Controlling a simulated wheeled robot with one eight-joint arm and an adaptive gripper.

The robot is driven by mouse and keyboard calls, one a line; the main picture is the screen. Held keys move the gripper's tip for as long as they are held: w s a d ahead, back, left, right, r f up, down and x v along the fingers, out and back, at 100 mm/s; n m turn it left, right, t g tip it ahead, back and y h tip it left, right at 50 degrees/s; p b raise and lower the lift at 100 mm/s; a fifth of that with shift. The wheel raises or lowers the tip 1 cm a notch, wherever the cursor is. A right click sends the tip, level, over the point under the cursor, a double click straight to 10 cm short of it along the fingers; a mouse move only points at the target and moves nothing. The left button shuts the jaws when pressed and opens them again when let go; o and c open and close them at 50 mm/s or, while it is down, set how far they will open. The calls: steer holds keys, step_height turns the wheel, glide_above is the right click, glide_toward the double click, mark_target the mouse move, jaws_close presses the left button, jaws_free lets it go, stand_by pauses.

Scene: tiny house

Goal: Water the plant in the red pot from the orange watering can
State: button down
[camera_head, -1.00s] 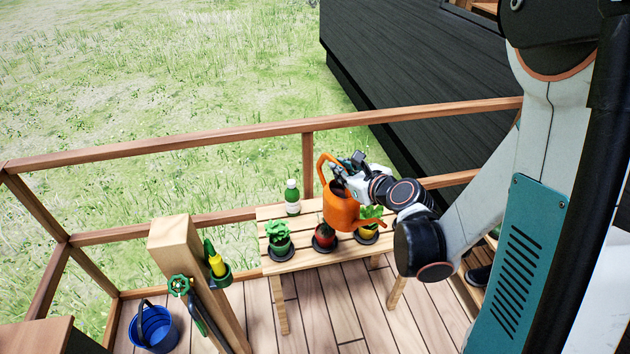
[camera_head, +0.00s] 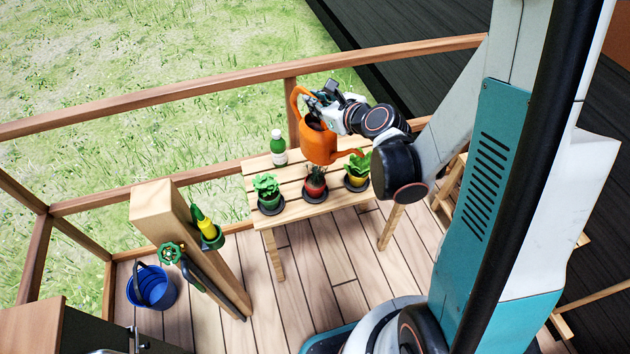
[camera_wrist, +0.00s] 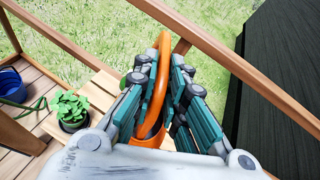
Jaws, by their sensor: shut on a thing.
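My gripper (camera_head: 322,97) is shut on the handle of the orange watering can (camera_head: 319,146). In the wrist view the orange handle (camera_wrist: 164,75) stands between the two fingers. The can is held above the wooden bench, roughly upright, its spout pointing right toward the yellow-pot plant. The plant in the red pot (camera_head: 315,187) stands on a dark saucer in the middle of the bench, below the can, which hides part of its top in the head view. It is not visible in the wrist view.
The slatted bench (camera_head: 290,215) also holds a green-pot plant (camera_head: 268,192), a yellow-pot plant (camera_head: 357,168) and a green-white bottle (camera_head: 278,148). A wooden post (camera_head: 165,207) with a green tap, a blue bucket (camera_head: 152,289) and the railing (camera_head: 200,107) surround it. Deck boards in front are clear.

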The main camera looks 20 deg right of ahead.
steer(key=shift+r+p, duration=2.1)
steer(key=shift+r, duration=0.95)
steer(key=shift+w+f+b, duration=0.3)
steer(key=shift+f+b, duration=0.1)
steer(key=shift+b, duration=0.75)
steer(key=shift+w+b, duration=0.25)
steer(key=shift+b, duration=0.55)
steer(key=shift+w, duration=0.1)
steer(key=shift+w+r, duration=0.1)
steer(key=shift+r, duration=0.2)
